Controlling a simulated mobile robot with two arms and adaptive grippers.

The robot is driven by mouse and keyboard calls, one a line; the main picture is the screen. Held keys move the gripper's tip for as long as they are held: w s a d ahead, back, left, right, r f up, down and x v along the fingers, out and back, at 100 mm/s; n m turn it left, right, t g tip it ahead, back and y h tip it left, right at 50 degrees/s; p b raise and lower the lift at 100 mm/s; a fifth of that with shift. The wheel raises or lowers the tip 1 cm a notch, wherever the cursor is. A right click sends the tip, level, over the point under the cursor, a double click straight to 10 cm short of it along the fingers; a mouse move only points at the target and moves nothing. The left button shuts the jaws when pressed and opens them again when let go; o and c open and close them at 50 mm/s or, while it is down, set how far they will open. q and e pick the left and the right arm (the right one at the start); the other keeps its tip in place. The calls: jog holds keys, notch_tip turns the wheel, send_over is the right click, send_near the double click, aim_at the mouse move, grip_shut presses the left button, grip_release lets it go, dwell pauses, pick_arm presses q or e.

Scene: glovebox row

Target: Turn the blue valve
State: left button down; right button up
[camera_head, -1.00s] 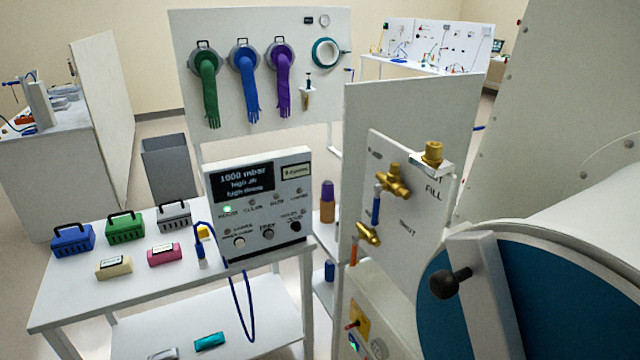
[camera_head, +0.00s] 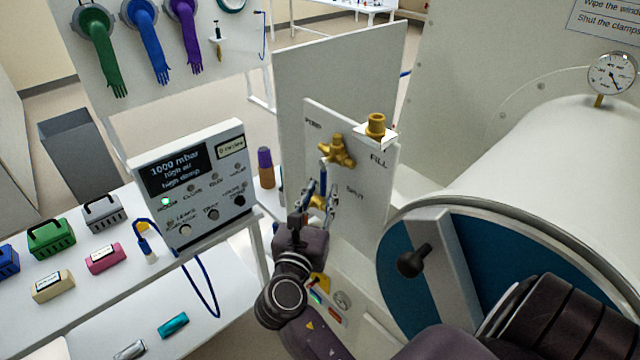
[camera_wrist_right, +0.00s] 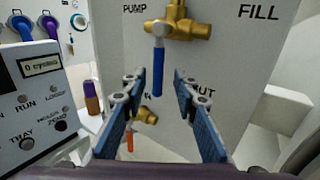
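The blue valve is a brass body (camera_head: 338,150) with a blue lever handle (camera_wrist_right: 157,72) that hangs straight down on the white panel marked PUMP and FILL. In the head view my right gripper (camera_head: 320,190) is at the panel, just below and around the line of the blue handle, and hides part of it. In the right wrist view my right gripper (camera_wrist_right: 158,85) is open, its two fingers on either side of the handle's lower end, with gaps to it. I cannot tell the depth between handle and fingertips. My left gripper is not in view.
A second brass valve (camera_wrist_right: 147,115) with an orange handle (camera_wrist_right: 130,141) sits just below. A brass fitting (camera_head: 376,125) stands on a ledge to the right. The round blue chamber door (camera_head: 400,284) with a black knob is at right. A control box (camera_head: 193,186) stands at left.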

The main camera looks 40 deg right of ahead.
aim_at(322, 187)
jog(key=shift+x, duration=1.85)
jog(key=shift+a, duration=0.1)
jog(key=shift+w, duration=0.1)
grip_shut()
jog(key=shift+f, duration=0.1)
